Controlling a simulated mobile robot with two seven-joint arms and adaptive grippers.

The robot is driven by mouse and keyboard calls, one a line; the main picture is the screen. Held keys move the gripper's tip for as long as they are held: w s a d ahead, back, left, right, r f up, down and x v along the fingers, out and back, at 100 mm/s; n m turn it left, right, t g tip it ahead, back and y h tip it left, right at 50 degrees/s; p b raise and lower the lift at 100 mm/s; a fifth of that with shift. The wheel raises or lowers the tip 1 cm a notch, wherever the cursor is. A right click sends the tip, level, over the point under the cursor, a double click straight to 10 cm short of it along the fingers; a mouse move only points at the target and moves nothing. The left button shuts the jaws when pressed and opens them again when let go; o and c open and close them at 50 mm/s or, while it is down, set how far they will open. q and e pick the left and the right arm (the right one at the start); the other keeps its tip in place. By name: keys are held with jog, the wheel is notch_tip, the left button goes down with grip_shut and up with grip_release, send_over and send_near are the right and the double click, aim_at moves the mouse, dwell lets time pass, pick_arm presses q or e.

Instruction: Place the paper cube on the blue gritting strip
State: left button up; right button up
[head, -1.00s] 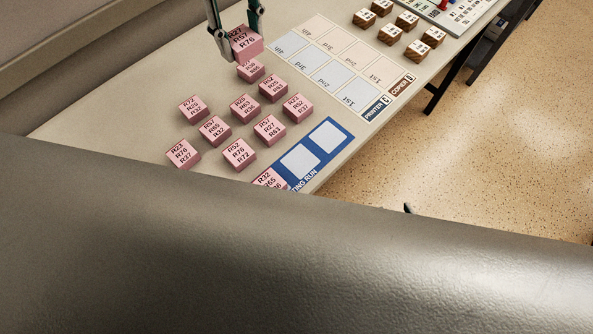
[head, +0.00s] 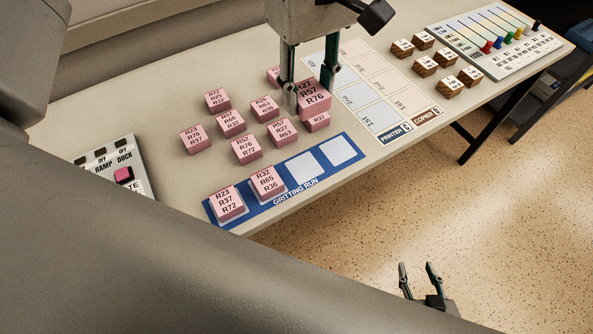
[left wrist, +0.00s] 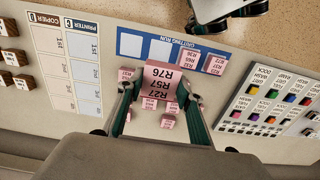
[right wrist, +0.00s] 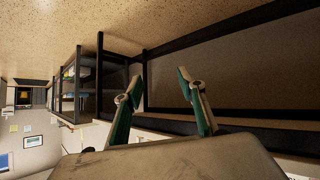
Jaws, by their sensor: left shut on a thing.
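My left gripper (head: 312,98) is shut on a pink paper cube (head: 316,101) marked R27, R57, R76. The cube is held above the table over other pink cubes, and it also shows in the left wrist view (left wrist: 162,80). The blue gritting strip (head: 287,197) lies along the table's front edge. Its two left squares carry pink cubes, R23 R37 R72 (head: 227,203) and R32 R65 R36 (head: 267,183). Its two right squares are bare. My right gripper (head: 418,266) is open and empty, away from the table over the floor; its spread fingers show in the right wrist view (right wrist: 157,85).
Several loose pink cubes (head: 246,150) stand behind the strip. The printer and copier cards (head: 372,92), wooden blocks (head: 424,65) and a slider board (head: 496,42) lie to the right. A switch panel (head: 117,165) is at the left.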

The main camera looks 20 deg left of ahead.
aim_at(304, 168)
pick_arm(q)
notch_tip(304, 168, down, 19)
jog(key=shift+b, duration=0.85)
jog(key=shift+f, duration=0.15)
jog(key=o, duration=1.1)
notch_tip(304, 168, up, 12)
jog(key=p, duration=0.1)
jog(key=shift+r, duration=0.2)
